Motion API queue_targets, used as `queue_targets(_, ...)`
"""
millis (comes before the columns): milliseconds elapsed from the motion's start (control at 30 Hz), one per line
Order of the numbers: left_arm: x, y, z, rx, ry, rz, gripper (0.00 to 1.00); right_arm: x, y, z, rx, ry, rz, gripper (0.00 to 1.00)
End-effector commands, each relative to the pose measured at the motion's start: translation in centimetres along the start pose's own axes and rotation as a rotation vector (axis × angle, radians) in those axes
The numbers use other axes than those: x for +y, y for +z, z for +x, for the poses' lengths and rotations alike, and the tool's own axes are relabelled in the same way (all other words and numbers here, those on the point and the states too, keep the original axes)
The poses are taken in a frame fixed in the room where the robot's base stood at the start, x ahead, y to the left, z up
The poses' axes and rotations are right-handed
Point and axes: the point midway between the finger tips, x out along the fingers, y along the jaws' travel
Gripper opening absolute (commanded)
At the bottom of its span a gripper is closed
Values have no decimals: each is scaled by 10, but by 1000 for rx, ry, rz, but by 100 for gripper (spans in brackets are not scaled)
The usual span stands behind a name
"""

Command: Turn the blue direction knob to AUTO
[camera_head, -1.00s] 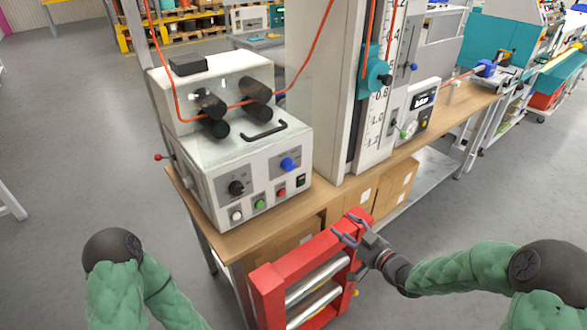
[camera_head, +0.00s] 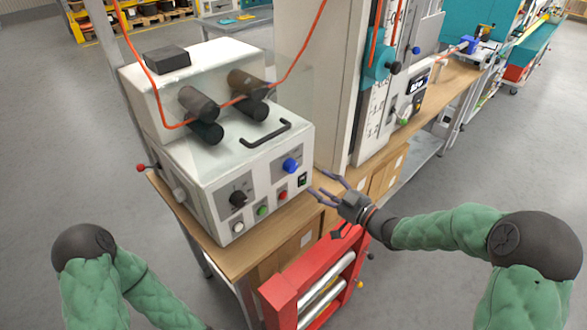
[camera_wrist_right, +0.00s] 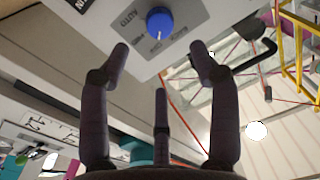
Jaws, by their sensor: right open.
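The blue direction knob (camera_head: 290,165) sits on the upper right of the white machine's (camera_head: 205,185) front panel. It also shows in the right wrist view (camera_wrist_right: 160,21), on a grey label plate with AUTO printed on its left side.
A black selector knob (camera_head: 238,198) and white, green and red buttons (camera_head: 262,210) are on the same panel. A black handle (camera_head: 266,133) and rollers with an orange cable are above.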

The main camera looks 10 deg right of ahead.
Motion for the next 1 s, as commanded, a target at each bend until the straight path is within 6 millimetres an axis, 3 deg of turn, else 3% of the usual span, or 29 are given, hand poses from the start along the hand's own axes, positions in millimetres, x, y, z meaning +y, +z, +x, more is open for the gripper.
queue_targets(300, -5, 0, 15, -1, 0, 0, 0, -2, 2, 56, 1, -4, 0, 62)
queue_targets(500, -8, -1, 21, 0, 0, 0, 0, -1, 2, 83, 0, -2, 0, 62)
queue_targets(700, -8, -1, 23, 0, 0, 0, 0, -1, 0, 94, 0, -2, 0, 62)
queue_targets(967, -8, -1, 23, 0, 0, 0, 0, -1, 0, 95, 0, -1, 1, 62)
queue_targets(1000, -8, -1, 23, 0, 0, 0, 0, -1, 0, 95, 0, -1, 1, 57)
